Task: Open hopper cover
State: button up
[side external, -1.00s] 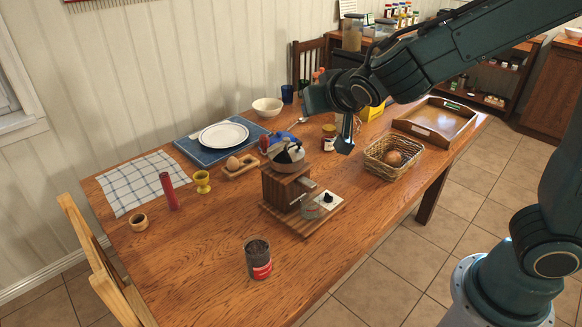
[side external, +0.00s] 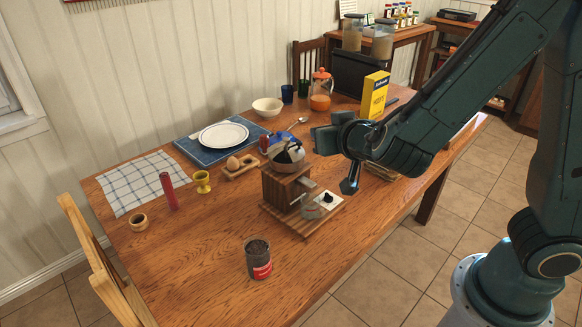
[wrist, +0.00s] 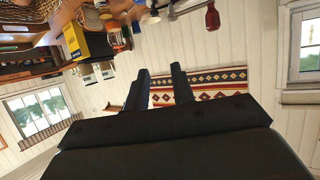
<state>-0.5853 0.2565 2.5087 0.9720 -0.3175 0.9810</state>
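The wooden coffee grinder (side external: 285,187) stands on a wooden board in the middle of the table, in the side view. Its rounded metal hopper cover (side external: 283,152) is on top, with a dark patch on the dome; whether it is open is hard to tell. The grinder is not clearly seen there.
An egg holder (side external: 240,167) is to the left. My arm hides most of the basket.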

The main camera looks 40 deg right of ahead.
aim_at(301, 145)
notch_tip(301, 145, down, 6)
jog(key=shift+r, duration=0.1)
dwell(0.4)
jog(key=shift+x, duration=6.9)
jog(key=shift+r, duration=0.1)
jog(key=shift+c, duration=0.5)
grip_shut()
